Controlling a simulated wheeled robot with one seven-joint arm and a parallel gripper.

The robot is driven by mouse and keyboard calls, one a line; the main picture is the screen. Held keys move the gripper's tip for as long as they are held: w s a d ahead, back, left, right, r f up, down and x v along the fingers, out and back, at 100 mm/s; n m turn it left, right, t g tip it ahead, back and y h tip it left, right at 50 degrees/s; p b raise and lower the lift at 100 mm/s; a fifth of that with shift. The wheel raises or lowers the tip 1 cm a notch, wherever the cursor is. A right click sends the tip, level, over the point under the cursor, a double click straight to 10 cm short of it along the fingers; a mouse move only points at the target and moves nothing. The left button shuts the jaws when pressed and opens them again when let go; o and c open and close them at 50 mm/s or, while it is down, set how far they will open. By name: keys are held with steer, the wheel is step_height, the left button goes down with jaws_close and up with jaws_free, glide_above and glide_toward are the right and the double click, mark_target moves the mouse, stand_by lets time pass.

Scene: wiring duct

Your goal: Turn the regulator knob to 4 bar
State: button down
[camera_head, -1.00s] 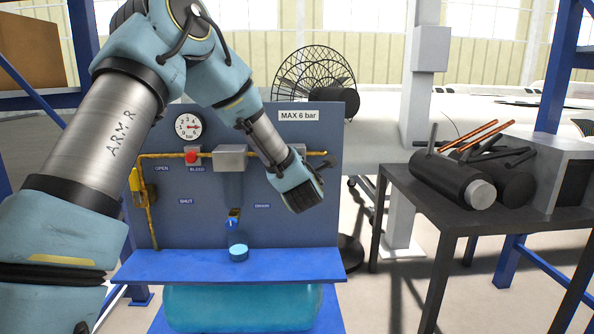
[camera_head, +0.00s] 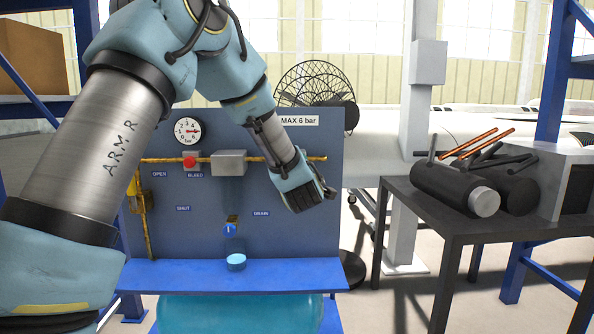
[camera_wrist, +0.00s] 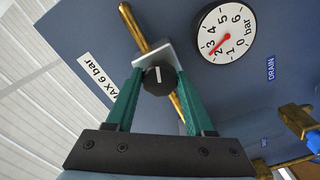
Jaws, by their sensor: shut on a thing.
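The regulator knob (camera_wrist: 160,79) is black and round with a white pointer line; it shows in the wrist view, in front of a pale bracket on the brass pipe. My gripper (camera_wrist: 160,72) has its green fingers on both sides of the knob, shut on it. The gauge also shows small in the head view (camera_head: 187,130), too small to read surely. In the head view my gripper (camera_head: 326,192) is at the panel's right side and hides the knob.
A "MAX 6 bar" label (camera_head: 298,121) is on the blue-grey panel (camera_head: 285,235). A red bleed button (camera_head: 189,161), a yellow valve handle (camera_head: 136,195) and a blue drain knob (camera_head: 229,230) are left of my gripper. A dark table (camera_head: 460,220) with cylinders stands right.

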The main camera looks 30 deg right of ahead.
steer(key=shift+f+m+p, duration=0.1)
steer(key=shift+m+p, duration=0.75)
steer(key=shift+m, duration=6.05)
steer(key=shift+a, duration=0.1)
steer(key=shift+c, duration=1.3)
jaws_free()
steer(key=b+v, duration=0.1)
steer(key=v, duration=0.9)
steer(key=shift+s+a, duration=0.2)
steer(key=shift+s, duration=0.15)
steer(key=shift+w, duration=0.1)
